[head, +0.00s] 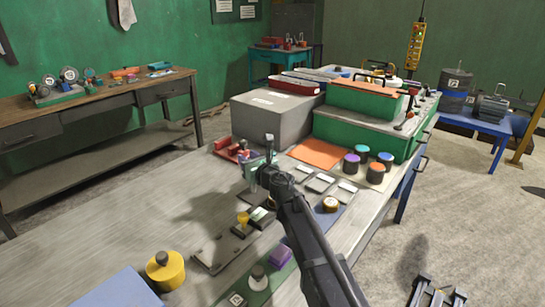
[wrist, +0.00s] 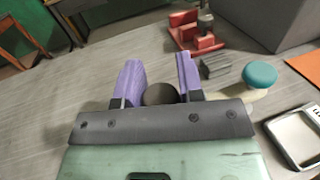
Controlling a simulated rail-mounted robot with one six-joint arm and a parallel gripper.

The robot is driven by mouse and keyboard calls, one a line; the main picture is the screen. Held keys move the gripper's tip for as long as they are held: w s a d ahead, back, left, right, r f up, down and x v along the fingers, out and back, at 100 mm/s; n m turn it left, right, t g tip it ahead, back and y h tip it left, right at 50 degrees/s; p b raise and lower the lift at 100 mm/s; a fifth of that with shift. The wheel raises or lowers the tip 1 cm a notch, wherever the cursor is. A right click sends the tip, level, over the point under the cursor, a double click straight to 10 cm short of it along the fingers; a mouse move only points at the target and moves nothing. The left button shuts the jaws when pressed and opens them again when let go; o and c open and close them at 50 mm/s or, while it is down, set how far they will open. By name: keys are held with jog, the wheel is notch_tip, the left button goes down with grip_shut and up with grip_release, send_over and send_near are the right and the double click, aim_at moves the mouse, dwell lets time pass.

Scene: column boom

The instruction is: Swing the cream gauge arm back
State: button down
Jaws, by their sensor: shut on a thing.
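My gripper (wrist: 159,68) has two purple fingers, one on each side of a dark round knob (wrist: 160,94). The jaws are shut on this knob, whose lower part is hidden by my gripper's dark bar. To the right, a short cream arm (wrist: 230,95) emerges from behind the gripper and runs toward a post with a teal round cap (wrist: 259,75). The knob appears to belong to this cream gauge arm, but their join is hidden. In the head view my gripper (head: 250,174) is low over the grey bench, and the cream arm cannot be made out there.
A red clamp-like fixture (wrist: 195,32) stands beyond the gripper, with a small dark grey block (wrist: 215,67) nearer. A large grey box (head: 272,118) and a green case (head: 360,133) stand behind. Grey-framed trays (wrist: 297,135) lie to the right. Bare bench (head: 120,225) lies left.

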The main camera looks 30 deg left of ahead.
jog(key=shift+g, duration=0.3)
jog(key=c, duration=0.8)
grip_release()
jog(key=shift+o, duration=0.2)
jog(key=v, duration=1.1)
jog(key=shift+a, duration=0.1)
jog(key=shift+f, duration=0.1)
